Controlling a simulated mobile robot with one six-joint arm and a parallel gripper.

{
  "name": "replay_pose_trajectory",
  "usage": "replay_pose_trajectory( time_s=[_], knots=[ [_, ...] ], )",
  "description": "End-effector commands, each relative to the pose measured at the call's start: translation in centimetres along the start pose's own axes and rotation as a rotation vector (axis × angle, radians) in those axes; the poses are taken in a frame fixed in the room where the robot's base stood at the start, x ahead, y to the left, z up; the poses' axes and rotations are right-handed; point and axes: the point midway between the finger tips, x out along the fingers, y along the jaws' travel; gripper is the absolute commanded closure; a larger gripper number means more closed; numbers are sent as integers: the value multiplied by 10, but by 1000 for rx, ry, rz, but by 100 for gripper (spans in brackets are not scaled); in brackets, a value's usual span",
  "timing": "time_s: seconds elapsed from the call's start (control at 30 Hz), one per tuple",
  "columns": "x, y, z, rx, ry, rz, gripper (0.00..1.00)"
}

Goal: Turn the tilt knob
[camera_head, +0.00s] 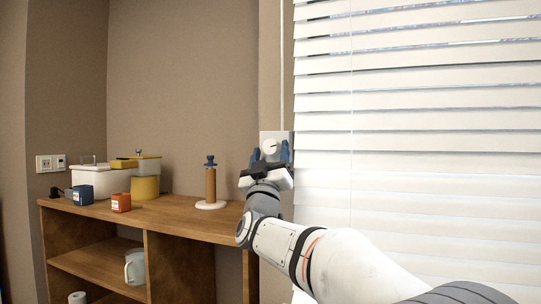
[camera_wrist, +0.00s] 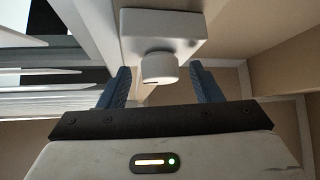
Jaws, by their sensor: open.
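The tilt knob is a round white knob (camera_head: 269,146) on a pale plate (camera_head: 264,136) fixed to the wall strip beside the window blinds (camera_head: 420,110). In the wrist view the knob (camera_wrist: 158,67) sticks out from its white box (camera_wrist: 163,32). A thin dark mark shows on the knob. My gripper (camera_head: 270,154) is open, with its two blue fingers pointing at the plate. In the wrist view the fingers of my gripper (camera_wrist: 160,80) stand on the left and right of the knob, with a gap on each side.
A wooden shelf unit (camera_head: 180,216) stands to the left, below the knob. On it are a peg holder (camera_head: 210,186), a white container (camera_head: 95,182), a blue box (camera_head: 83,195) and an orange box (camera_head: 121,203). A thin cord (camera_head: 282,65) hangs above the knob.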

Motion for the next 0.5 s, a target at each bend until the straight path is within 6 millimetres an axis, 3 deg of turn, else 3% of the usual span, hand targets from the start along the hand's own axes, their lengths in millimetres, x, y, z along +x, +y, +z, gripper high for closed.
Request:
replay_pose_trajectory(
  time_s=[0.27,0.5],
  knots=[
    [-4,0,0,0,-1,-2,42],
    [-36,-1,-1,0,-1,-4,42]
  ],
)
